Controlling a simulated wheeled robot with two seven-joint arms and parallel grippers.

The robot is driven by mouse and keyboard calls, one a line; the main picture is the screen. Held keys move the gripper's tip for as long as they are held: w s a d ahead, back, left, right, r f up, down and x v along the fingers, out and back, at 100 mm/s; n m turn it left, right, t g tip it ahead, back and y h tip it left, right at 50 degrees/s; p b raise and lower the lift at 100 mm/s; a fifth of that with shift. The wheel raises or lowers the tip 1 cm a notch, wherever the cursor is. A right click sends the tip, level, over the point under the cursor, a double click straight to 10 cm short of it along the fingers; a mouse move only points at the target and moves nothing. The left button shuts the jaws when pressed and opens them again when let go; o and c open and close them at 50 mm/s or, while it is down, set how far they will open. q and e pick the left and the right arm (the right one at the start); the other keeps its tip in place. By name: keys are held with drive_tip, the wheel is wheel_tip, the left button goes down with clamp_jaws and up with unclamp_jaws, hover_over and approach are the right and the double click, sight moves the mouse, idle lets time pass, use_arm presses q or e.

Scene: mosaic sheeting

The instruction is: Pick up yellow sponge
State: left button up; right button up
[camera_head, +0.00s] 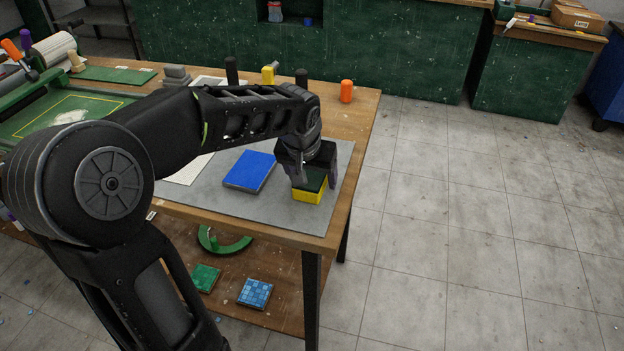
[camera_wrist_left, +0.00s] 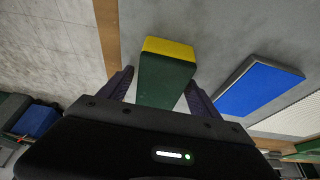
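The yellow sponge (camera_head: 309,195) has a dark green top layer and lies on the grey mat near the table's right front corner. In the left wrist view the sponge (camera_wrist_left: 167,75) shows its green face and a yellow far end. My left gripper (camera_head: 315,175) is above it, fingers pointing down at either side. In the left wrist view the left gripper (camera_wrist_left: 160,84) is open, with narrow gaps between the fingers and the sponge. The gripper body hides part of the sponge in the head view. My right gripper is not in view.
A blue-topped block (camera_head: 250,170) lies on the grey mat (camera_head: 225,205) left of the sponge. An orange bottle (camera_head: 347,91) and a yellow bottle (camera_head: 268,75) stand at the table's back. The shelf below holds a blue tile sample (camera_head: 255,293). Open floor lies to the right.

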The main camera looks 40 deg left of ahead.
sight(312, 173)
use_arm(q)
drive_tip(key=c, duration=1.2)
drive_tip(key=shift+c, duration=0.2)
drive_tip(key=shift+r+p, duration=0.45)
drive_tip(key=shift+p, duration=0.15)
wheel_tip(312, 173, up, 10)
drive_tip(key=shift+f, duration=0.2)
